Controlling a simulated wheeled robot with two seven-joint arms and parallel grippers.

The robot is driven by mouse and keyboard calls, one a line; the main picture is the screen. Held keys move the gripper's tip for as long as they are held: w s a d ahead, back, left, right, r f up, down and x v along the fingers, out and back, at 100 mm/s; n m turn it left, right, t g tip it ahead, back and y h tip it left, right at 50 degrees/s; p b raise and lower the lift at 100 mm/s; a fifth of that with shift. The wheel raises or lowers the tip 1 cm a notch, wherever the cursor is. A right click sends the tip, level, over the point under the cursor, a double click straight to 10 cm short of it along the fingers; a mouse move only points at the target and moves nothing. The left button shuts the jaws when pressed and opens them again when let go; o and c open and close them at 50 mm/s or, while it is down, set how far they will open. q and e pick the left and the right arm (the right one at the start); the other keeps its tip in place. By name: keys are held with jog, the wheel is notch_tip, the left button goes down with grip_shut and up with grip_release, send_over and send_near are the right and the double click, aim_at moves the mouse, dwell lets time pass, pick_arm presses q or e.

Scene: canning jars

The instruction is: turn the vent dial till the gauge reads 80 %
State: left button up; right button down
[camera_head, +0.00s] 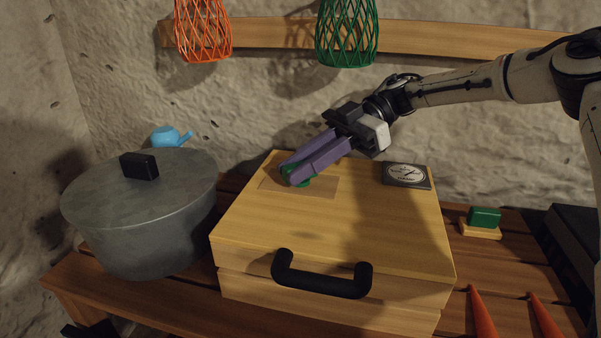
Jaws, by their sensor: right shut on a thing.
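The vent dial (287,172) is a small green knob on top of a wooden box (240,225), at the back left of its lid. It sits on a slightly darker rectangular plate (324,187). My right gripper (290,174), with purple fingers, reaches down from the upper right and is shut on the dial, hiding much of it. My left gripper is not in view.
A grey lidded pot (140,225) stands left of the box, with a light blue watering can (165,137) behind it. A black handle (322,284) is on the box's front. A green block (484,216) and orange cones (481,312) are at right. Orange (203,30) and green (346,35) baskets hang above.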

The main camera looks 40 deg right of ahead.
dwell(0.5)
jog(key=c, duration=1.6)
grip_release()
